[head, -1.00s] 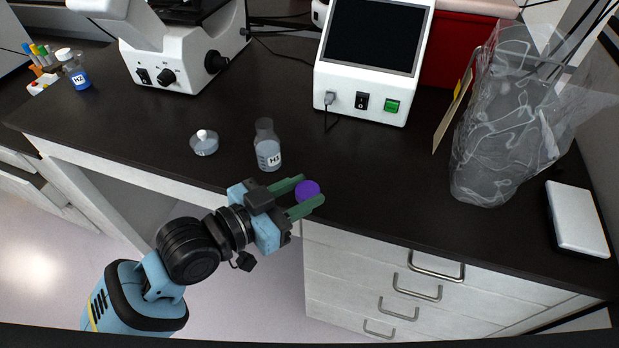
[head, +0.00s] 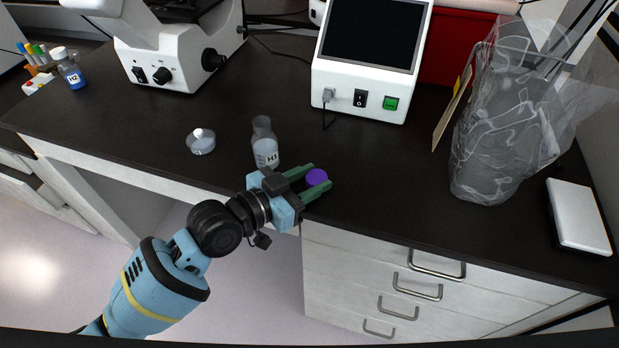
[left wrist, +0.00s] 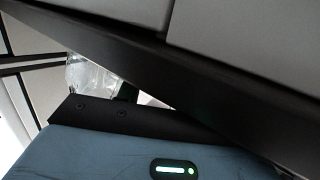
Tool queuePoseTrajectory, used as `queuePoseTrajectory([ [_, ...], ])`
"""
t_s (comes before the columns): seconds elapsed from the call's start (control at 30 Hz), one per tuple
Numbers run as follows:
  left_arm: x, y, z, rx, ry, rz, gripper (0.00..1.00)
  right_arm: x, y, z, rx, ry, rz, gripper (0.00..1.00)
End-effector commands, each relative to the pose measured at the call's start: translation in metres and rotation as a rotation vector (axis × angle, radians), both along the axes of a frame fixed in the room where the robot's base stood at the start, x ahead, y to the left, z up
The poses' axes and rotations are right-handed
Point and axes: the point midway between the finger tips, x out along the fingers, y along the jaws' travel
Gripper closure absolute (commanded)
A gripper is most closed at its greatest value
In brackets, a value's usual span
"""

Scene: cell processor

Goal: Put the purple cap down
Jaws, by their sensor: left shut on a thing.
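The purple cap (head: 316,177) is a small round disc between the green fingers of my left gripper (head: 313,183) in the head view. The gripper is shut on it, over the front part of the black bench top (head: 370,205). I cannot tell whether the cap touches the bench. The uncapped bottle H1 (head: 265,148) stands upright just behind and left of the gripper, partly hidden by it at the base. The left wrist view shows mostly dark and grey surfaces, and the cap is not in it. My right gripper is not in view.
A small clear dish with a knob (head: 201,142) lies left of the bottle. A white device with a screen (head: 362,85) and a microscope (head: 165,62) stand behind. A clear bag (head: 505,130) and a silver box (head: 578,216) are at right. The bench between gripper and bag is clear.

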Motion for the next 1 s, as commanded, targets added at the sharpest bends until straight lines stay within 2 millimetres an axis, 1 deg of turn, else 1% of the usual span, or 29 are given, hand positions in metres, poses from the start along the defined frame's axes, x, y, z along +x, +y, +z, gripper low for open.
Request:
queuePoseTrajectory([
  [0.17,0.000,0.000,0.001,0.000,-0.001,0.000,0.84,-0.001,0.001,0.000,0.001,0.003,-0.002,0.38],
  [0.3,0.000,0.000,-0.003,0.000,0.000,0.000,0.84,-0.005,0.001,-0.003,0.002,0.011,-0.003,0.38],
  [0.33,0.000,0.000,-0.003,0.000,0.000,0.000,0.62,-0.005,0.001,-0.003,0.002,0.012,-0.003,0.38],
  [0.5,0.000,0.000,-0.002,0.001,-0.001,0.000,0.42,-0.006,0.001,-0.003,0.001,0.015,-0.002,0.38],
  [0.77,0.000,0.000,-0.001,0.000,-0.001,0.000,0.42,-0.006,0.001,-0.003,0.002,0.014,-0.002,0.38],
  [0.87,0.000,0.001,0.003,0.000,-0.003,0.001,0.42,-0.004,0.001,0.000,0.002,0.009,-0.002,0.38],
  [1.0,-0.011,0.016,0.003,0.002,0.000,0.002,0.42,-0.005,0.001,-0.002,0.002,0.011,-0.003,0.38],
])
